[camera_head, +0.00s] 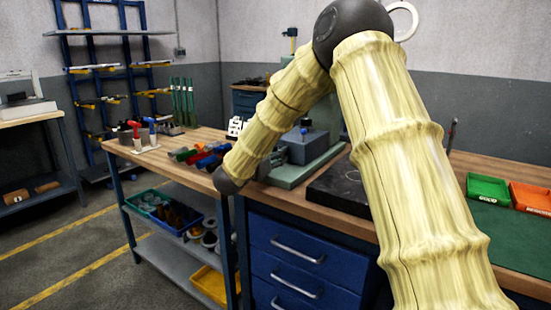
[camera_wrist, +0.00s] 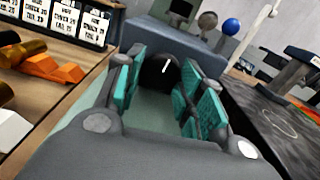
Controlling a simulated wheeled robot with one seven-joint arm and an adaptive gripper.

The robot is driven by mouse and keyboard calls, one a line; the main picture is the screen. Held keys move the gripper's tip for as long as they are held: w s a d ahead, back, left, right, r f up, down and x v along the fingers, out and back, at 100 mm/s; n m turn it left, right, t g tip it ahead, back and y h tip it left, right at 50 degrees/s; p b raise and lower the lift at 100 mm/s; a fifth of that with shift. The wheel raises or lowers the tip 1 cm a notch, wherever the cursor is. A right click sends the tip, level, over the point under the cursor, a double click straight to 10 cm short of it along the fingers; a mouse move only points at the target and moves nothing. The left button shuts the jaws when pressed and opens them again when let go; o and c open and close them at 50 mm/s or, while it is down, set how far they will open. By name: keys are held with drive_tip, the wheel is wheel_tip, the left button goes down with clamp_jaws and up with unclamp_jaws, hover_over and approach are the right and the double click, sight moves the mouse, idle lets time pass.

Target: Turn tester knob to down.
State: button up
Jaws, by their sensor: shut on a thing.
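The tester (camera_wrist: 190,42) is a blue-grey housing at the top of the wrist view. Its black round knob (camera_wrist: 158,74) carries a short white mark, which stands nearly upright and leans slightly right in that view. My gripper (camera_wrist: 168,92) has its teal-padded fingers on either side of the knob and is shut on it. The knob's lower part and the pad contact are partly hidden. In the head view, a grey-blue box (camera_head: 307,149) on a green base appears to be the tester. My arm crosses in front, and my gripper cannot be made out there.
A dark plate (camera_head: 340,187) lies right of the box. Green (camera_head: 487,189) and orange-red (camera_head: 530,199) trays stand further right. Coloured-handled tools (camera_head: 205,156) lie on the left bench.

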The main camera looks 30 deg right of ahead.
drive_tip(key=shift+n+b, duration=0.45)
drive_tip(key=shift+n, duration=0.15)
drive_tip(key=o, duration=1)
drive_tip(key=v, duration=1.2)
